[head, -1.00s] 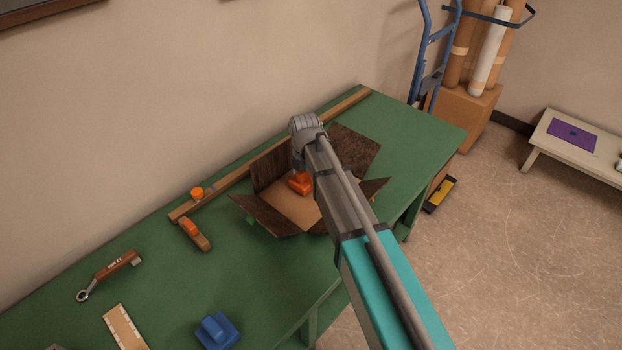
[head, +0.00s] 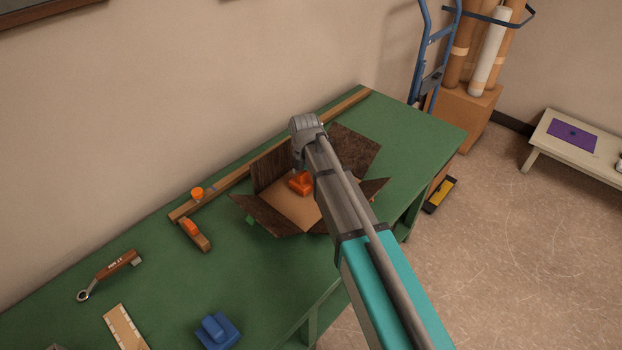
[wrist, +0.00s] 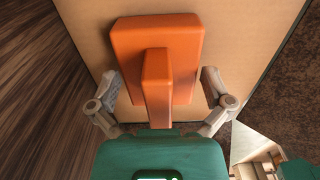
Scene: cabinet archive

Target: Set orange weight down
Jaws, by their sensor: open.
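The orange weight (head: 301,183) rests on the floor of the open cardboard box (head: 288,208) on the green table. In the wrist view the orange weight (wrist: 157,65) shows a wide slab with a raised grip bar, lying on the tan box bottom (wrist: 86,22). My gripper (wrist: 160,95) is open, with one finger on each side of the grip bar and a gap on both sides. In the head view my arm hides the fingers and the right part of the box.
A blue weight (head: 217,331), a ratchet-like tool (head: 108,274), a ruler (head: 126,327) and a wooden piece with orange (head: 195,234) lie left of the box. A long wooden strip (head: 240,178) runs along the wall. The box flaps (head: 268,219) stand out around the opening.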

